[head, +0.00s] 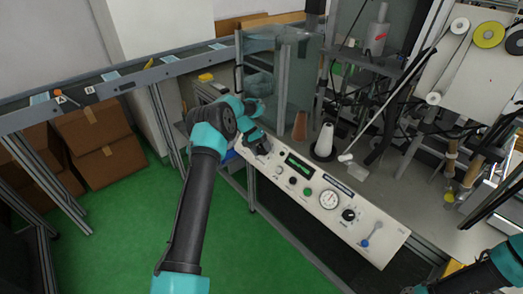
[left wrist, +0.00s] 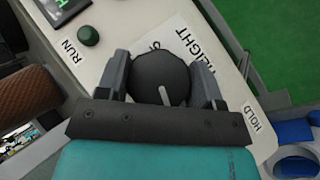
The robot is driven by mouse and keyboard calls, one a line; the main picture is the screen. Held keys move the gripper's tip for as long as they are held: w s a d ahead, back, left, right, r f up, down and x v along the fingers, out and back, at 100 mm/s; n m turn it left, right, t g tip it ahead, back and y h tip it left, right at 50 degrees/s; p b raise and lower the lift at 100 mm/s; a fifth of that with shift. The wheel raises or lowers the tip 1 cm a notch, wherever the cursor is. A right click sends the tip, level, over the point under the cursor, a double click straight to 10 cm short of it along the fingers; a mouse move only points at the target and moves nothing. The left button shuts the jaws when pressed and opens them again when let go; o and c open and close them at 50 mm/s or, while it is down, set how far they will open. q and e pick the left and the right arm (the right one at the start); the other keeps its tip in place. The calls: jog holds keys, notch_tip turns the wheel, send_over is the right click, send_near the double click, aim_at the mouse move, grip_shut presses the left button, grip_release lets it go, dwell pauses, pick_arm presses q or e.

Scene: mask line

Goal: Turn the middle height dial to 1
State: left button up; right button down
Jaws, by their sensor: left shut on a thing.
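The height dial (left wrist: 160,70) is a round black knob in the left wrist view, beside the printed word HEIGHT. Its short white pointer mark faces the gripper's base. My left gripper (left wrist: 162,80) is shut on the dial, one finger on each side. In the head view the left gripper (head: 260,147) reaches down to the left end of the white control panel (head: 380,222) and hides the dial. The number the pointer is at cannot be read. Part of my right arm shows at the lower right; its gripper is out of view.

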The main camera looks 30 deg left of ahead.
pick_arm(q)
jog(key=shift+d, duration=0.1)
dwell(0.4)
jog(key=o, duration=0.9)
jog(key=v, duration=1.7)
jog(key=shift+a, duration=0.45)
jog(key=shift+d, duration=0.1)
